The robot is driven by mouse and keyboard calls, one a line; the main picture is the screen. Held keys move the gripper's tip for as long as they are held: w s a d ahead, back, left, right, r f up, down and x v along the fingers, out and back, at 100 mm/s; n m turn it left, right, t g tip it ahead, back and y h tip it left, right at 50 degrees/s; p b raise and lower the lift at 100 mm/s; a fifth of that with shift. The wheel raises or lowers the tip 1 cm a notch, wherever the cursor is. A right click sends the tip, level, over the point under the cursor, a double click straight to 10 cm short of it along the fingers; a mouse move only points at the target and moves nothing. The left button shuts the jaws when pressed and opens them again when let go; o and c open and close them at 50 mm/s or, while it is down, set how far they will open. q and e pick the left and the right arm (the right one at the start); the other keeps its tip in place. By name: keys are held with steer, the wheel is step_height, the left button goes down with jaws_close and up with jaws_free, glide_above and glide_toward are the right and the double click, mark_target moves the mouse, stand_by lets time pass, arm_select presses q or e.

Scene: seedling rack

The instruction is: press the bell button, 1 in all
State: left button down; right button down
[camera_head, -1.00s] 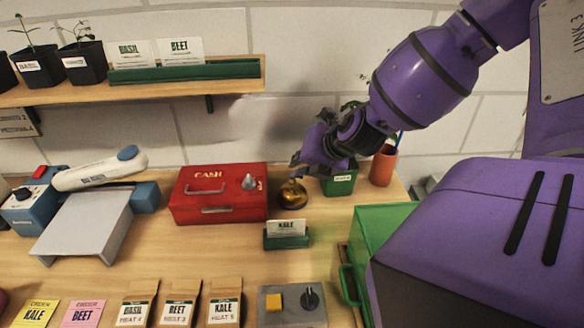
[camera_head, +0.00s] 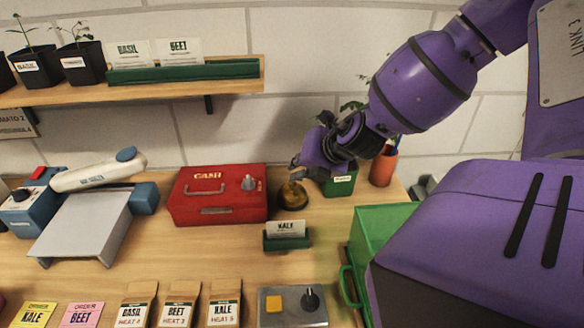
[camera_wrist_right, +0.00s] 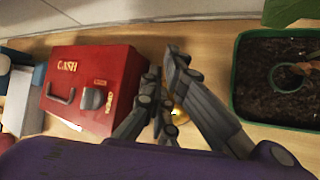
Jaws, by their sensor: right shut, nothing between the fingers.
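The brass bell (camera_head: 292,197) stands on the wooden bench, just right of the red cash box. My right gripper (camera_head: 295,176) is shut and empty. It reaches in from the upper right, and its fingertips are at the top of the bell, partly covering it. I cannot tell whether they touch the button. In the right wrist view, the fingers of my right gripper (camera_wrist_right: 167,72) hide most of the bell (camera_wrist_right: 180,114); only a small golden part shows. My left gripper is not in view.
The red cash box (camera_head: 218,205) is close on the bell's left. A green planter (camera_head: 340,186) stands close on its right, with an orange pen cup (camera_head: 383,166) beyond. A kale card in a green holder (camera_head: 287,241) stands in front.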

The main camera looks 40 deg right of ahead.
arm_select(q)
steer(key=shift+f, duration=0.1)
arm_select(e)
steer(key=shift+f, duration=0.15)
stand_by(0.3)
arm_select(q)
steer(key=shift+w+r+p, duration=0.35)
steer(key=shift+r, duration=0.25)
arm_select(e)
steer(key=shift+r, duration=0.95)
